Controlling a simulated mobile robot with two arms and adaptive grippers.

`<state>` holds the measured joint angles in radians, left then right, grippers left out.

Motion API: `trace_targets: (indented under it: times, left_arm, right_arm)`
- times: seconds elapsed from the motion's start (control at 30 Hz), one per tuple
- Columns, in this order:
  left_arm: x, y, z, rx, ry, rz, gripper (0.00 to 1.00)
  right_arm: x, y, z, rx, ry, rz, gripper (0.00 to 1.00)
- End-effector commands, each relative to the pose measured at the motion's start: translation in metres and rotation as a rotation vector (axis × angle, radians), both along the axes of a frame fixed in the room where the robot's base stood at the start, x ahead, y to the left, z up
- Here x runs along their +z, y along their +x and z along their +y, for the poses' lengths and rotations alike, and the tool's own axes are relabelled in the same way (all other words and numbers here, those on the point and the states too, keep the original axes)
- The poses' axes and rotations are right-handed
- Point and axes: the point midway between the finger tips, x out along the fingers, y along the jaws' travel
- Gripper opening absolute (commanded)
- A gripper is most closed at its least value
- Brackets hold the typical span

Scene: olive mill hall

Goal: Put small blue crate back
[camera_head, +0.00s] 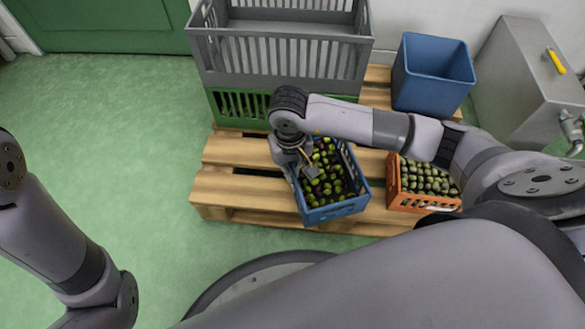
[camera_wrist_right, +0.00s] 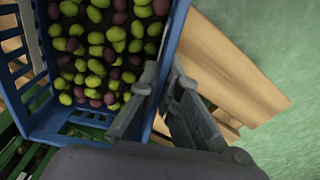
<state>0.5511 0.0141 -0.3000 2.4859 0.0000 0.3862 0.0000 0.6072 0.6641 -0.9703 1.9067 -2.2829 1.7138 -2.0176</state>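The small blue crate (camera_head: 337,210) holds green and dark purple olives and sits turned at a slant over the front of the wooden pallet. In the right wrist view, its blue wall (camera_wrist_right: 40,118) shows at the left, with the olives inside. My right gripper (camera_head: 308,172) is at the crate's left side. In the wrist view its fingers (camera_wrist_right: 164,78) straddle the crate's side wall, one inside and one outside, and look closed on it. I cannot tell whether the crate's bottom touches the pallet. My left arm shows at the left edge, but its gripper is not in view.
The pallet (camera_head: 225,189) also bears an orange crate (camera_head: 410,201) of dark green fruit to the right, a blue bin (camera_head: 432,85) behind, and a grey crate (camera_head: 280,55) on a green crate (camera_head: 228,107). A metal tank (camera_head: 520,85) stands right. Green floor is free at left.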

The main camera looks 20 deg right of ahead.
Motion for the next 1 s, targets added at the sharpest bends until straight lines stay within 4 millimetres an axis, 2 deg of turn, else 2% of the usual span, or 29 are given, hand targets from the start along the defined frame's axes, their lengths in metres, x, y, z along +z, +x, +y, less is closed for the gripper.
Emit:
trace_targets:
  times: [0.37, 0.4, 0.7, 1.0]
  left_arm:
    - [-0.0004, -0.0018, -0.0004, 0.001, 0.002, -0.005, 0.35]
    - [0.0014, -0.0029, -0.0005, 0.001, 0.001, -0.009, 0.35]
    - [0.0021, -0.0030, -0.0007, 0.001, 0.002, -0.010, 0.35]
    - [0.0031, -0.0033, -0.0006, 0.000, 0.001, -0.011, 0.35]
  right_arm:
    - [-0.0029, 0.0009, -0.0003, 0.002, -0.002, -0.004, 0.00]
    - [-0.0033, 0.0002, -0.0001, 0.002, -0.001, -0.002, 0.06]
    - [-0.0027, 0.0001, -0.0001, 0.002, -0.001, -0.002, 0.25]
    - [-0.0014, 0.0001, 0.0001, 0.002, -0.001, -0.002, 0.25]
